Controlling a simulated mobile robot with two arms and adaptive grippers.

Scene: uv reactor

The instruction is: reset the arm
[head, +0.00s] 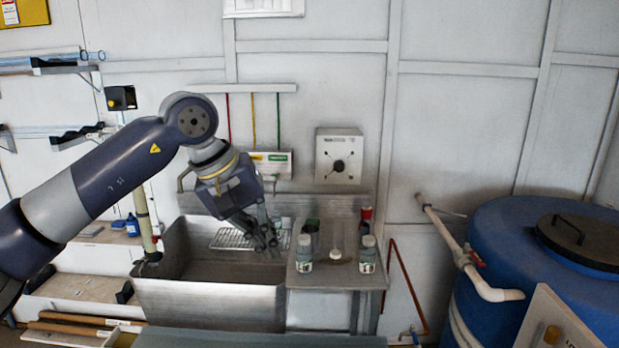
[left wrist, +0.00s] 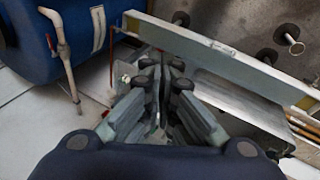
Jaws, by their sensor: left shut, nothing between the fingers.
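My left arm comes in from the left in the head view, raised and bent. Its left gripper (head: 268,246) points down over the right part of the metal sink (head: 208,303), in front of the wire rack. The gripper is shut and holds nothing. In the left wrist view the left gripper (left wrist: 164,78) shows with its fingers together and nothing between them. My right gripper is in neither view.
A blue barrel (head: 515,250) with white piping (head: 460,255) stands at the right. Wall shelves are at the left.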

